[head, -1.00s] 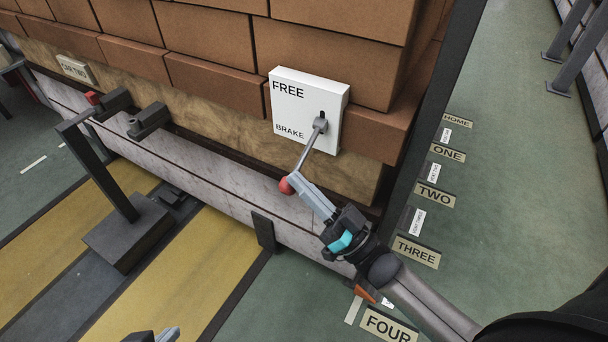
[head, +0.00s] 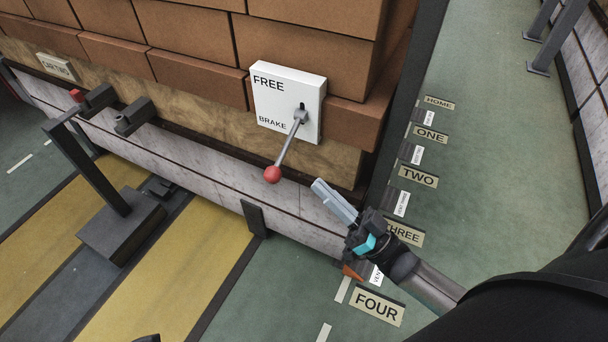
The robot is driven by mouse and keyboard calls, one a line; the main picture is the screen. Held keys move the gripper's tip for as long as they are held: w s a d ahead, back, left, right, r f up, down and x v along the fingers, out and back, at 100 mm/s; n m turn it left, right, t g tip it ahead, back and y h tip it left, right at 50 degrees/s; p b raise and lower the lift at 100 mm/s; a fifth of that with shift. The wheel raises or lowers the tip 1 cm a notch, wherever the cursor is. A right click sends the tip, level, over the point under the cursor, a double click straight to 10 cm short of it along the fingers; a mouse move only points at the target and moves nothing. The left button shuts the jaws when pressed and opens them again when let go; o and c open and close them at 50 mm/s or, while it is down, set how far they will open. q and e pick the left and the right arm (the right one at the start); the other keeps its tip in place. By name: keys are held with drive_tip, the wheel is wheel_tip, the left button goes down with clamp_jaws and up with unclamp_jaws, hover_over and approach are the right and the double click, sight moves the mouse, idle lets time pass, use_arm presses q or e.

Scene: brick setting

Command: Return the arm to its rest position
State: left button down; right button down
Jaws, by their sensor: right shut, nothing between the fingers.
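My right arm (head: 435,287) comes in from the lower right in the head view. Its gripper (head: 318,186) is shut and empty, apart from the lever and to the right of its red knob (head: 272,174). The grey lever (head: 288,145) hangs down from a white box (head: 312,95) marked FREE above and BRAKE below, with its knob low on the BRAKE side. A small dark piece at the bottom edge may be part of my left gripper, but its fingers do not show.
Stacked brown bricks (head: 190,45) stand on a car with a pale side beam (head: 185,180). A dark post on a block (head: 122,228) stands at the left. Floor plates include FOUR (head: 377,306) and THREE (head: 404,233).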

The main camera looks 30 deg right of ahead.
drive_tip(key=shift+s+d+f, duration=0.3)
drive_tip(key=shift+s+d, duration=0.15)
idle(0.3)
